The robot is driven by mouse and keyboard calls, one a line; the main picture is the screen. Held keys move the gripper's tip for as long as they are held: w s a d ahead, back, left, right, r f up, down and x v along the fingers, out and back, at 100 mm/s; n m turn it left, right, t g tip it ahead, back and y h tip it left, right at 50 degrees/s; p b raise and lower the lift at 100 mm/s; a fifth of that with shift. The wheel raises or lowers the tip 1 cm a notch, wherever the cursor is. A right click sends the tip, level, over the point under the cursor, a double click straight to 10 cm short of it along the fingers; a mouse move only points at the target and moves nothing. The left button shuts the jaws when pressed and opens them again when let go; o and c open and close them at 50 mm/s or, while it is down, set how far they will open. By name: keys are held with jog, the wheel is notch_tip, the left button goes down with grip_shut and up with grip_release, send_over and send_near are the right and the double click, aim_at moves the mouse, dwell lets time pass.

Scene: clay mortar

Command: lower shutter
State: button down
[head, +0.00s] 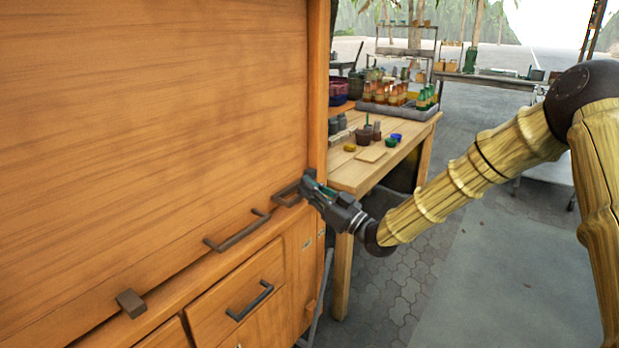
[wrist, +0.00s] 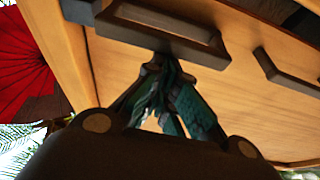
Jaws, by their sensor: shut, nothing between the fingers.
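The shutter (head: 150,120) is a large wooden panel filling the left of the head view. Its lower edge lies close to the ledge above the drawers; I cannot tell whether a gap is left. A dark bar handle (head: 237,231) is low on the shutter. A dark rectangular fitting (head: 288,193) is at its lower right corner. My gripper (head: 308,186) is shut and empty at this fitting. In the wrist view, my fingertips (wrist: 166,68) are right at the fitting (wrist: 160,28), perhaps touching it. The bar handle (wrist: 287,72) is to the right there.
A small dark block (head: 130,303) is at lower left. A drawer with a handle (head: 250,300) is below the ledge. A wooden table (head: 378,172) with pots and bottles stands behind my gripper. Paved floor (head: 400,290) is clear at lower right. A red parasol (wrist: 25,65) shows in the wrist view.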

jog(key=shift+s+f+b, duration=0.1)
jog(key=shift+f+b, duration=0.25)
jog(key=shift+f, duration=0.95)
